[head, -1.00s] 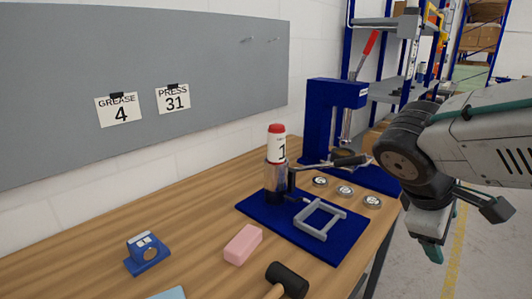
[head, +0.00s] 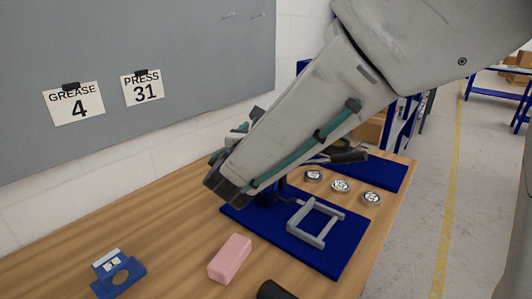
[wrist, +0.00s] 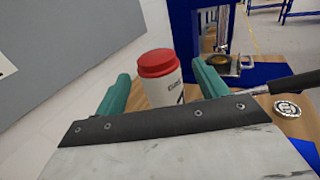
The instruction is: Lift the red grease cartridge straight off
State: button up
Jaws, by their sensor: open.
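The grease cartridge (wrist: 161,82) shows in the wrist view, white with a red cap and dark print. It stands upright between the two teal fingers of my gripper (wrist: 160,85), which are spread on either side with gaps visible, so they do not appear to close on it. In the head view my arm hides the cartridge and the holder under it. The blue mat (head: 333,262) lies on the bench there, with a grey frame (head: 314,223) on it. My gripper is mostly hidden by my own arm in the head view.
A pink block (head: 230,259), a blue bracket (head: 117,273) and a dark hammer head (head: 275,290) lie on the bench's near side. Several round tins, one of them (head: 341,186), sit to the right. A black-handled lever (head: 345,157) sticks out right. A blue press (wrist: 198,30) stands behind.

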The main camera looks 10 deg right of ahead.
jog(key=x, duration=0.4)
jog(key=shift+w, duration=0.35)
grip_shut()
jog(key=shift+r, duration=0.1)
jog(key=shift+r, duration=0.1)
